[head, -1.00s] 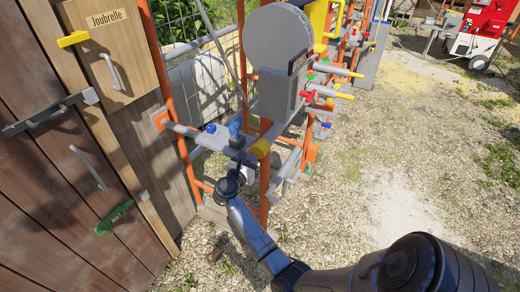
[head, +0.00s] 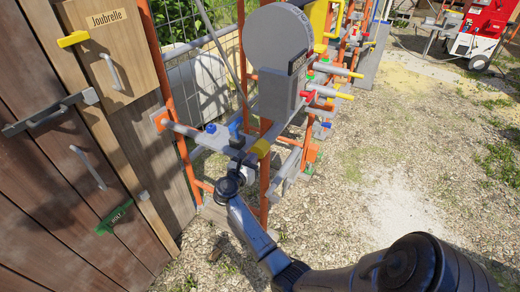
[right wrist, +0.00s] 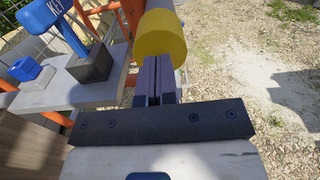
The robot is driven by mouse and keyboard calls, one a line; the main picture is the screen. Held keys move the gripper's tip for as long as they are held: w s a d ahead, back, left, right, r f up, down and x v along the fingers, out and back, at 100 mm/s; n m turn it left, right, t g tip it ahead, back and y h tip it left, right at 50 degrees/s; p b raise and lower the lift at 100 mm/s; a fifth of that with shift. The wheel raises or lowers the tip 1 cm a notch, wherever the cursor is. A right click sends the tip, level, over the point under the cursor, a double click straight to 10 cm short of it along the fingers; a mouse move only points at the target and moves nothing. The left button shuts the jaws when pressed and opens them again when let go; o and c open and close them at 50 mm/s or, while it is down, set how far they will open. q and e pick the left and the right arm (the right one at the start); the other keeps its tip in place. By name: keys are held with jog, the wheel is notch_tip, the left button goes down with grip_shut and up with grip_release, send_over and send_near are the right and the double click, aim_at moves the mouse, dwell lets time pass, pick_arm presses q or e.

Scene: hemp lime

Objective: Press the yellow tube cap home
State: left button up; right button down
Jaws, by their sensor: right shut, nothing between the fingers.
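The yellow tube cap (head: 261,148) sits on the end of a grey tube at the front of the orange frame. In the right wrist view the cap (right wrist: 160,36) is large, with the grey tube behind it. My right gripper (head: 247,160) is shut and empty, close to the cap at its near side. In the right wrist view its dark fingertips (right wrist: 159,62) overlap the cap's lower edge. I cannot tell whether they touch it. How far the cap sits on the tube is not clear. My left gripper is not in view.
A blue key-like handle (right wrist: 65,30) stands in a dark block on a grey shelf (right wrist: 98,92), left of the cap, with a blue button (right wrist: 28,70) beside it. A grey drum (head: 277,38) and coloured handles are farther back. Gravel to the right is open.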

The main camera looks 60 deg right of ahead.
jog(key=shift+d, duration=0.4)
jog(key=shift+d, duration=0.3)
jog(key=shift+d+f+b, duration=0.1)
jog(key=shift+b, duration=0.2)
jog(key=shift+s+d, duration=0.1)
jog(key=shift+d, duration=0.8)
